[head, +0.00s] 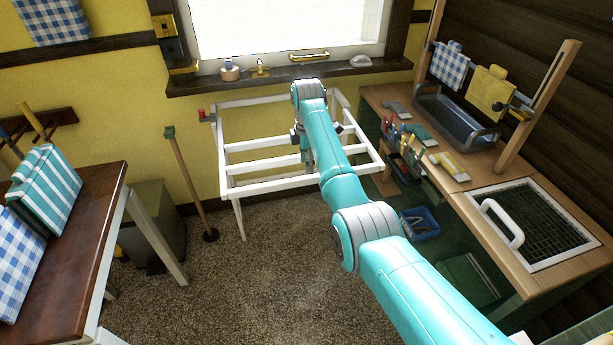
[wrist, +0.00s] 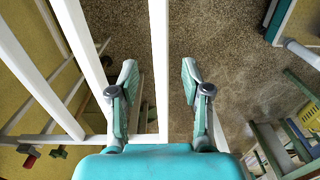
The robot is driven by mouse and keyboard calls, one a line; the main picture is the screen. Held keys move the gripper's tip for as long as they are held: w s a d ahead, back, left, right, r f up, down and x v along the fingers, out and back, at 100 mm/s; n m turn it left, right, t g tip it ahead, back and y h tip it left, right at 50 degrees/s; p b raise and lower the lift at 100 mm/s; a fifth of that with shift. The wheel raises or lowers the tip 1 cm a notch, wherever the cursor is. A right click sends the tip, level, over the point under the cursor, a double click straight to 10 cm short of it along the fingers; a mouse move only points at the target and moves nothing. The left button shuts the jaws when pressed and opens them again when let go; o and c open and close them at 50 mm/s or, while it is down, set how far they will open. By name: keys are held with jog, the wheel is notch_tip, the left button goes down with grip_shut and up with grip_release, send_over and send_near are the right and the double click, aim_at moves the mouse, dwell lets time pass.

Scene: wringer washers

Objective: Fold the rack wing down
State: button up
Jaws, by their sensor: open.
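The white slatted rack wing (head: 270,185) stands out roughly level from the wall under the window, with a leg at its front left. A small red-tipped part (head: 202,114) sits at its back left corner; a red part also shows in the wrist view (wrist: 29,160). My gripper (wrist: 160,82) is open over the rack, its two fingers on either side of a white bar (wrist: 160,40) in the wrist view. I cannot tell whether either finger touches the bar. In the head view my arm hides much of the gripper and the rack's middle.
A wooden workbench (head: 545,262) with a metal trough (head: 455,118) and tools stands right of the rack. A dark table (head: 92,235) with folded cloths is at left. A plunger-like stick (head: 187,175) leans left of the rack. The carpet in front (head: 270,270) is clear.

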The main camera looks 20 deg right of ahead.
aim_at(307, 177)
notch_tip(307, 177, down, 7)
jog(key=shift+r, duration=0.1)
dwell(0.3)
grip_shut()
